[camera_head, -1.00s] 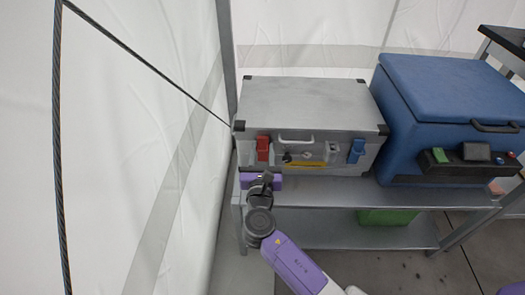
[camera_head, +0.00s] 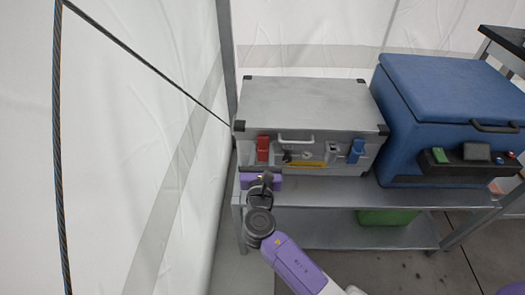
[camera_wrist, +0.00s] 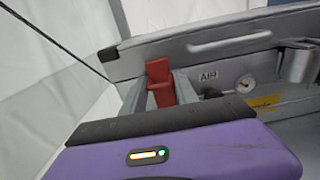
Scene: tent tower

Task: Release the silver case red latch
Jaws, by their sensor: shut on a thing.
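The silver case (camera_head: 305,103) stands on a grey metal shelf, its lid down. Its red latch (camera_head: 263,149) is on the left of the front face, and a blue latch (camera_head: 356,151) is on the right. My gripper (camera_head: 262,165) is at the front left of the case. In the wrist view my gripper (camera_wrist: 160,92) has its two grey fingers on either side of the red latch (camera_wrist: 160,82), shut on it. The lower part of the latch is hidden behind the purple gripper body.
A blue cooler box (camera_head: 448,105) stands close to the right of the case. The grey shelf (camera_head: 350,192) has a lower tier with a green bin (camera_head: 385,217). A white tent wall (camera_head: 140,120) and a pole (camera_head: 227,60) are close on the left.

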